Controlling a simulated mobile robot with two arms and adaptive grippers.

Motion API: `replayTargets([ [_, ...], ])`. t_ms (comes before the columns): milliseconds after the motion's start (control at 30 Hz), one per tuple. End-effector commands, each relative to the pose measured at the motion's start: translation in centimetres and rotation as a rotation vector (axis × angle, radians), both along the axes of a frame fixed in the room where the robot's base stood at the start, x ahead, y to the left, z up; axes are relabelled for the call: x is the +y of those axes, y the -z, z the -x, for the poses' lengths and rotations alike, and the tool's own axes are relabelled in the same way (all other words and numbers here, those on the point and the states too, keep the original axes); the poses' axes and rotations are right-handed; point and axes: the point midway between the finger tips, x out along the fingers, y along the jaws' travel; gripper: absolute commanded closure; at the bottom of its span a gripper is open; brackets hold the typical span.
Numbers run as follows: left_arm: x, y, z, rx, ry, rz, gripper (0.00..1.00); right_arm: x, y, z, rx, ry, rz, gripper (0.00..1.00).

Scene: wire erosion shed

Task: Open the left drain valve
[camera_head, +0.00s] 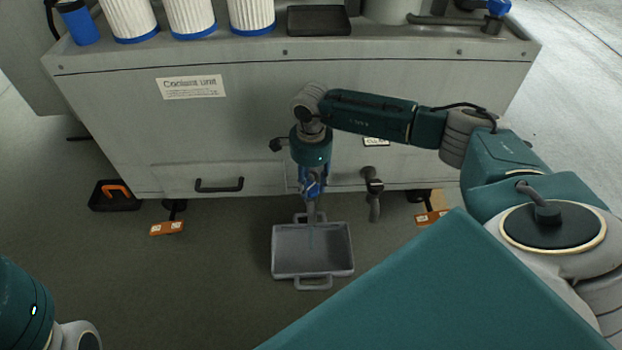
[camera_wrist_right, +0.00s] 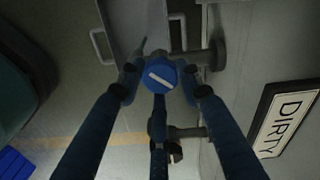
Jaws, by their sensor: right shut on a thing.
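The left drain valve (camera_head: 312,212) sticks out low on the front of the coolant unit. Its spout is above the grey tray (camera_head: 282,262) on the floor. My right gripper (camera_head: 311,184) reaches down onto the valve and is shut on it, hiding most of it. In the right wrist view the fingers (camera_wrist_right: 164,84) close around the valve's round blue knob (camera_wrist_right: 161,76), which has a white bar across it, slightly tilted. A thin pale line runs down from the spout into the tray, seemingly liquid. My left gripper is out of view.
A second valve (camera_head: 374,192) stands to the right. A drawer handle (camera_head: 219,185) and the coolant unit (camera_head: 130,125) are behind. A black bin (camera_head: 112,196) and orange foot tags (camera_head: 167,228) are near the floor. A DIRTY sign (camera_wrist_right: 285,118) is beside the knob.

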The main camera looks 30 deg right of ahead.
Motion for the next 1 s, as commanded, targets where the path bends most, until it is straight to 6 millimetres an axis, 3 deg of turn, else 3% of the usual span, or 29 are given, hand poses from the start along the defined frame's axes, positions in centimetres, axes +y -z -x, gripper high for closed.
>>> replayTargets([
  [633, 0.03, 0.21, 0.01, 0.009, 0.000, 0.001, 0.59, -0.03, -0.04, -0.06, -0.001, -0.052, 0.000, 0.91],
  [667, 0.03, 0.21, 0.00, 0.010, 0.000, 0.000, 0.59, -0.03, -0.05, -0.06, -0.001, -0.052, 0.000, 0.61],
  [733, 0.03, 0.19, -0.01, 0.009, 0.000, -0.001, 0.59, -0.03, -0.05, -0.06, -0.001, -0.052, 0.000, 0.47],
  [1000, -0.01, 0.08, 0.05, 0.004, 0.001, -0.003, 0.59, -0.02, -0.05, -0.04, -0.001, -0.051, 0.000, 0.46],
])
